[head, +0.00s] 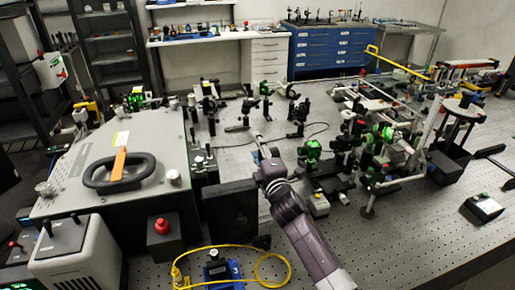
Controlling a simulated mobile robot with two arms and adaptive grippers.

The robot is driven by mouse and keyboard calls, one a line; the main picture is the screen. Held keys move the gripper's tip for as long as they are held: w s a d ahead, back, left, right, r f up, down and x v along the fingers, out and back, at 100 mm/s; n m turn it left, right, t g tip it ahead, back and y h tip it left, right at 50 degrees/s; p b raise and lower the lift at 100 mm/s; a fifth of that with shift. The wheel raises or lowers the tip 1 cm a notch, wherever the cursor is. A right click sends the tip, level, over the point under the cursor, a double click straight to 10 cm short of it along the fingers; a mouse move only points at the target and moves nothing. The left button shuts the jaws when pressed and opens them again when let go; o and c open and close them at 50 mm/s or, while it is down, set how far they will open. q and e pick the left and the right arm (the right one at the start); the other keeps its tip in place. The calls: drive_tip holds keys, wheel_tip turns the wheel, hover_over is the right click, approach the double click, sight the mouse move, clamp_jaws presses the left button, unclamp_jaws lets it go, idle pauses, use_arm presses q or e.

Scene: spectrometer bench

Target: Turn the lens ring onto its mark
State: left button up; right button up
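My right arm comes up from the bottom, and its gripper (261,146) points away over the perforated bench (390,240). The gripper is small in the picture, and I cannot tell whether its fingers are open or shut, or whether they touch anything. Small dark optics mounts on posts stand beyond it: one (266,92) behind, one (298,115) to the right. I cannot make out which mount carries the lens ring, nor its mark. My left gripper is not in view.
A grey instrument box (120,160) with a dark handle fills the left, with a red button (162,226) in front. A yellow cable (272,258) lies near the front edge. A dense frame of optics (385,140) stands on the right. The front right of the bench is mostly clear.

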drive_tip(key=shift+w+f, duration=0.1)
drive_tip(key=c, duration=0.9)
drive_tip(key=shift+f, duration=0.1)
drive_tip(key=shift+c, duration=0.8)
drive_tip(key=shift+w+f, duration=0.1)
drive_tip(key=shift+f, duration=0.15)
clamp_jaws()
